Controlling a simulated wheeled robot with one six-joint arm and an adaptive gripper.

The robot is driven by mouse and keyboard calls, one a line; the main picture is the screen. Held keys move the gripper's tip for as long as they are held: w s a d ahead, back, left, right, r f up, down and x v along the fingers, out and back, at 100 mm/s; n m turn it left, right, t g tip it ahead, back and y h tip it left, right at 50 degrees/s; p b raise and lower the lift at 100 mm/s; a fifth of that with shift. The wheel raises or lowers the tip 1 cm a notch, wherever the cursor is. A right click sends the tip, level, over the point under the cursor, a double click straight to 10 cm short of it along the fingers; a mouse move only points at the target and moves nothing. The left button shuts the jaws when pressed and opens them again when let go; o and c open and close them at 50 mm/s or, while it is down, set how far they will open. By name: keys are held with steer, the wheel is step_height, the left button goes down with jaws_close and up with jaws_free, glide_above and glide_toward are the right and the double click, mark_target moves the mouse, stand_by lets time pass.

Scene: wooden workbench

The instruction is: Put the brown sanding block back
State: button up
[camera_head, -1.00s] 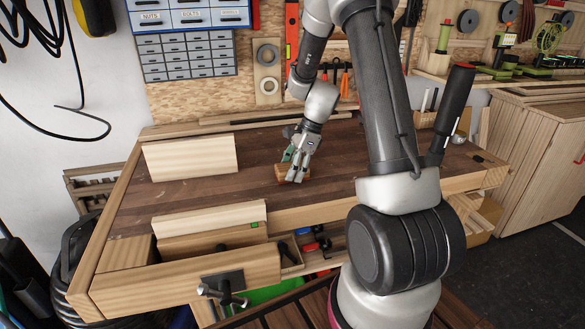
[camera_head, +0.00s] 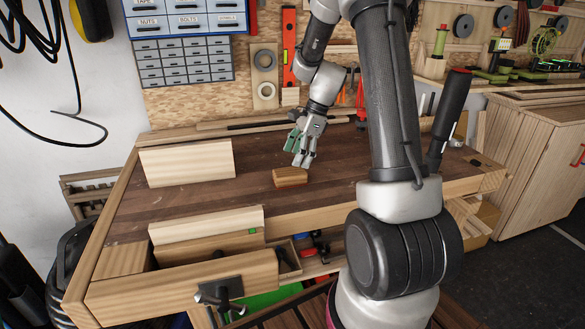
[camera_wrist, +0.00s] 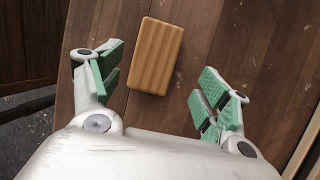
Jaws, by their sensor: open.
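The brown sanding block (camera_head: 291,177) lies flat on the workbench top (camera_head: 190,197), right of its middle. In the wrist view the block (camera_wrist: 155,56) shows a ridged top and lies just beyond and between the spread green-padded fingers. My gripper (camera_head: 300,155) is open and empty, above and just behind the block in the head view. In the wrist view my gripper (camera_wrist: 160,92) has nothing between its pads. The block and the fingers appear apart.
A pale wooden board (camera_head: 187,162) stands at the back left of the bench. An open drawer (camera_head: 287,262) below holds tools. The bench around the block is clear.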

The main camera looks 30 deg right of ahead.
steer(key=s+a+r+n, duration=0.1)
steer(key=s+r+n, duration=0.35)
steer(key=r, duration=0.35)
steer(key=s+r+n+t+h, duration=0.1)
steer(key=s+r+n, duration=0.3)
steer(key=s+n, duration=0.4)
steer(key=s+a+r+n+t+h, duration=0.1)
steer(key=s+n, duration=0.6)
steer(key=s, duration=0.7)
step_height(320, 180, up, 4)
steer(key=shift+s+a+f+n+t+h, duration=0.25)
steer(key=shift+t+h, duration=0.35)
steer(key=shift+h, duration=0.6)
steer(key=shift+w+r, duration=0.1)
